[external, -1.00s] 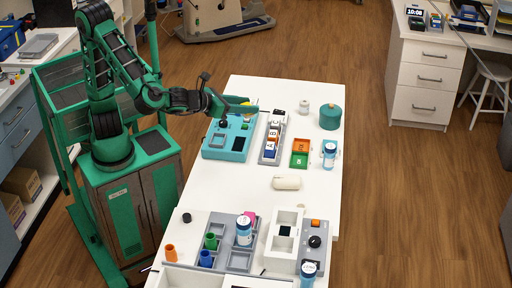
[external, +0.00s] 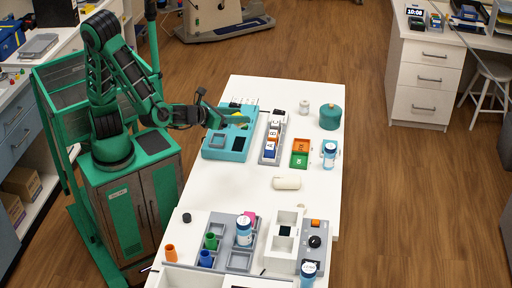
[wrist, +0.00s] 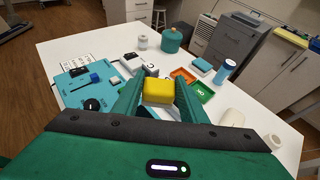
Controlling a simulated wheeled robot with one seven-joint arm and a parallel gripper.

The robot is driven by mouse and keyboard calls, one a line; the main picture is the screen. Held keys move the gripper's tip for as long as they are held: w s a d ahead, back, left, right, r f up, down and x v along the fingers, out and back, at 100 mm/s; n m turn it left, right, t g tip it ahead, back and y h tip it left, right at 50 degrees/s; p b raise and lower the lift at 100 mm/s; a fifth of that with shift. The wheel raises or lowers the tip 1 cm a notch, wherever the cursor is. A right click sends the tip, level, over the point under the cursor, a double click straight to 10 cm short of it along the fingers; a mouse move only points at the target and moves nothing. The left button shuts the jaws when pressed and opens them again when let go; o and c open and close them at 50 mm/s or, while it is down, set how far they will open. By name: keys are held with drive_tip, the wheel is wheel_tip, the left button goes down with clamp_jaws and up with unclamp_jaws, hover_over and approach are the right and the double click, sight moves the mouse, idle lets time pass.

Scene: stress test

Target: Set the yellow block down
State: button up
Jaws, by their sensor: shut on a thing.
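The yellow block (wrist: 157,91) sits between the two green fingers of my gripper (wrist: 158,98) in the wrist view. The fingers are shut on its sides. In the external view my gripper (external: 238,118) is over the far part of the white table, above the teal board; the block is too small to make out clearly there. The wrist view shows the white tabletop beyond the block and no clear contact with a surface.
The teal board (external: 213,154) lies at the table's left edge, with a grey rack of lettered blocks (external: 266,158) to its right. Orange (external: 301,145) and green (external: 299,161) trays, a white-blue bottle (external: 329,156) and a teal pot (external: 330,117) stand farther right. Bare white table (external: 240,190) lies nearer.

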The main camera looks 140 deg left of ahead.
wheel_tip(320, 180, down, 3)
drive_tip(key=shift+f, duration=0.15)
drive_tip(key=shift+w+d+f, duration=0.1)
drive_tip(key=shift+w+f, duration=0.05)
drive_tip(key=shift+f, duration=0.05)
drive_tip(key=w+d+f, duration=0.2)
drive_tip(key=w, duration=0.1)
drive_tip(key=w+d+f, duration=0.2)
drive_tip(key=w, duration=0.1)
drive_tip(key=w+d+f, duration=0.2)
drive_tip(key=w+f, duration=0.1)
drive_tip(key=shift+d, duration=0.4)
drive_tip(key=shift+f, duration=1.95)
drive_tip(key=shift+f, duration=0.15)
drive_tip(key=o, duration=1)
